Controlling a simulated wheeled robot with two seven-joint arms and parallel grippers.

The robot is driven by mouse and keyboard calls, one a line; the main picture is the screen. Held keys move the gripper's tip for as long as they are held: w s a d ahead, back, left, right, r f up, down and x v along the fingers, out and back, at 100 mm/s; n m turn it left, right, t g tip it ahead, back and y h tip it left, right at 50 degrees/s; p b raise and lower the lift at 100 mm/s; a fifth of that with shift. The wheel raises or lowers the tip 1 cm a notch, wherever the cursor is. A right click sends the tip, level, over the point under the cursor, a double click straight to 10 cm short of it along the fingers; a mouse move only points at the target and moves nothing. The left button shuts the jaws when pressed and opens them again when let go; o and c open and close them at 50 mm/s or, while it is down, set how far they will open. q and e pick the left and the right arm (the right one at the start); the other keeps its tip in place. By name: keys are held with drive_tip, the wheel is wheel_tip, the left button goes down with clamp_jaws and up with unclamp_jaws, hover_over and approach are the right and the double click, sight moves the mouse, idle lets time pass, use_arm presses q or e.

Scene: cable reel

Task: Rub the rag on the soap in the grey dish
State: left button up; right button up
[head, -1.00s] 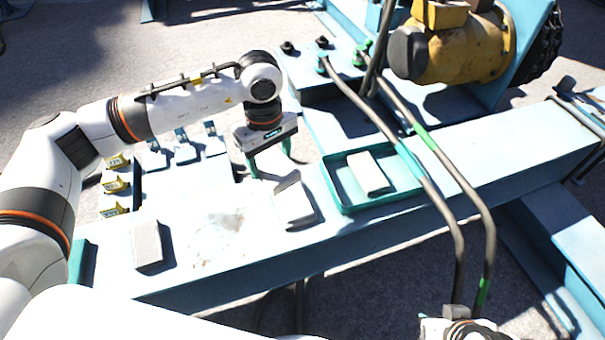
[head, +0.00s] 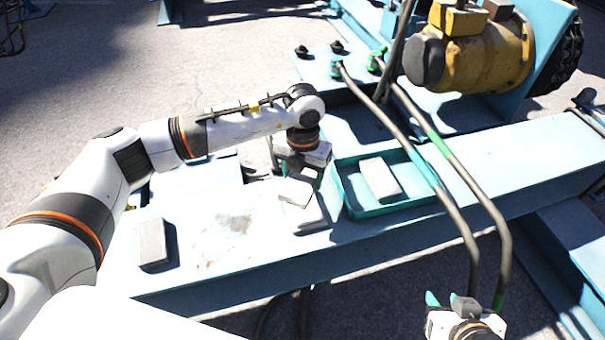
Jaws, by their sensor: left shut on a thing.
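A pale piece with a raised flap (head: 308,215), which looks like the rag, lies on the light blue beam left of a teal-rimmed tray (head: 352,212). My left gripper (head: 297,182) is low over its far edge and shut on its raised part; the fingertips are mostly hidden. A whitish block (head: 380,180), perhaps soap, lies in the tray. Another grey-white block (head: 153,245) stands at the beam's left end. I cannot tell which holder is the grey dish. My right gripper (head: 452,293) is at the bottom right, fingers apart, empty.
Two bent hoses (head: 458,185) with green bands run down past the tray's right side. A yellow motor (head: 480,55) stands at the back right. The beam (head: 520,165) is clear right of the hoses. A stained patch (head: 235,222) is left of the rag.

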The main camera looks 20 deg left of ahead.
use_arm(q)
wheel_tip(320, 180, down, 3)
drive_tip(key=shift+r+b, duration=0.15)
drive_tip(key=shift+b, duration=0.8)
wheel_tip(320, 180, down, 2)
drive_tip(key=shift+f+b, duration=0.25)
drive_tip(key=shift+b, duration=0.65)
drive_tip(key=shift+f, duration=0.35)
use_arm(e)
drive_tip(key=w+a+r+t+y, duration=0.1)
drive_tip(key=w+a+r+t, duration=0.1)
drive_tip(key=r+t, duration=0.3)
drive_tip(key=w+a+r+t+y, duration=0.2)
drive_tip(key=w+r+t, duration=0.2)
drive_tip(key=r, duration=0.5)
drive_tip(key=shift+w+n+t, duration=0.3)
drive_tip(key=shift+w+t, duration=0.1)
drive_tip(key=shift+t, duration=0.8)
use_arm(q)
drive_tip(key=shift+f+b, duration=0.3)
drive_tip(key=shift+b, duration=0.15)
use_arm(e)
drive_tip(key=shift+s+a+r+t+y, duration=0.15)
drive_tip(key=shift+r+t+y, duration=0.15)
drive_tip(key=shift+r+t, duration=0.3)
